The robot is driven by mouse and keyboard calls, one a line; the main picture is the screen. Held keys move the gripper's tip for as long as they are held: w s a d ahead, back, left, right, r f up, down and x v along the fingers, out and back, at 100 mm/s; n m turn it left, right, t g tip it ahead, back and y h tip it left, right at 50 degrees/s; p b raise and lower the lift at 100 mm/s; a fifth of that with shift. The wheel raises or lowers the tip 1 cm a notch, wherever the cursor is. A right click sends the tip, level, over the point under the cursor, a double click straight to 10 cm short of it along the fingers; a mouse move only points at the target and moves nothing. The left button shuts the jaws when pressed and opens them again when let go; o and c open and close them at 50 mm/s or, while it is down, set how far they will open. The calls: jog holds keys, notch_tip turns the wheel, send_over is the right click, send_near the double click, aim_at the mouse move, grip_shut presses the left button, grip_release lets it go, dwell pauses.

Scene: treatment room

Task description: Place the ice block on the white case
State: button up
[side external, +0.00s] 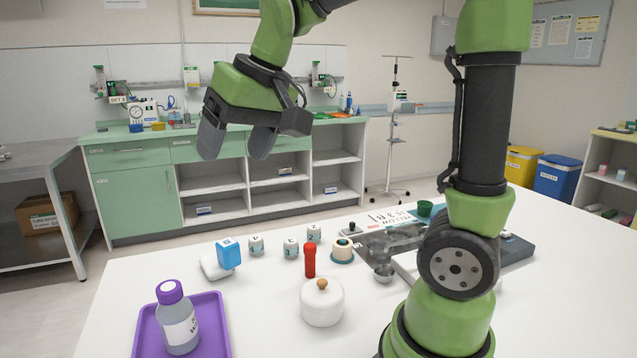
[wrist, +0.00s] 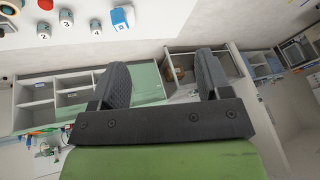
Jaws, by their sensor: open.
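A blue block with a pale mark, which looks like the ice block (side external: 229,252), stands on the table's left part. It appears to rest on a low white rounded case (side external: 212,269), whose left and front edges show under it. In the wrist view the block (wrist: 122,17) lies near the top edge, with a white rim around part of it. My gripper (side external: 236,150) is open and empty, high above the table and clear of the block. Its two dark fingers (wrist: 163,78) are wide apart in the wrist view, with nothing between them.
Several small numbered jars (side external: 290,247), a red tube (side external: 310,261) and a white lidded pot (side external: 322,303) stand right of the block. A purple tray (side external: 213,317) with a purple-capped bottle (side external: 178,322) is in front. The table's left edge is bare.

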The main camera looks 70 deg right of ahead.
jog(key=s+a+f+t, duration=0.1)
jog(key=s+a, duration=0.1)
jog(key=s, duration=0.5)
jog(key=s+a+f+t+y, duration=0.1)
jog(key=s+a, duration=0.1)
jog(key=s, duration=0.4)
jog(key=shift+s+a, duration=0.35)
jog(key=shift+o, duration=0.4)
jog(key=shift+f, duration=0.1)
